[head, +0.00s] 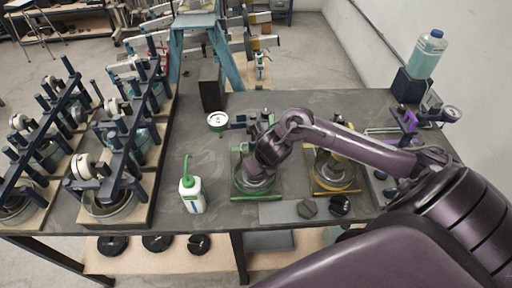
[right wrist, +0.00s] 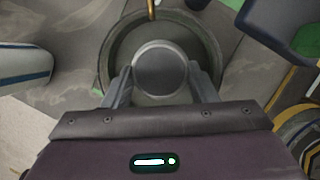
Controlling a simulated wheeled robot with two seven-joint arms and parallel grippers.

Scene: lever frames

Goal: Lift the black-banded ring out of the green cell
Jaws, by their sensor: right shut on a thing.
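The green cell (head: 257,198) stands on the table in the middle of the head view, with a round grey pan (head: 240,185). My right gripper (head: 258,170) reaches down into it from the right, and my arm hides much of the cell. In the right wrist view the fingers (right wrist: 160,78) are shut on a round grey piece (right wrist: 160,68) from both sides. This piece sits within the outline of the round pan (right wrist: 108,55). I see no black band on it from above. Whether it touches the pan floor cannot be told. My left gripper is not in view.
A white bottle with a green spout (head: 191,194) stands left of the green cell. The yellow cell (head: 337,193) is to its right. Two dark pieces (head: 307,208) (head: 340,205) lie at the front edge. Lever frames (head: 120,140) stand at left. Table between bottle and tin (head: 217,120) is clear.

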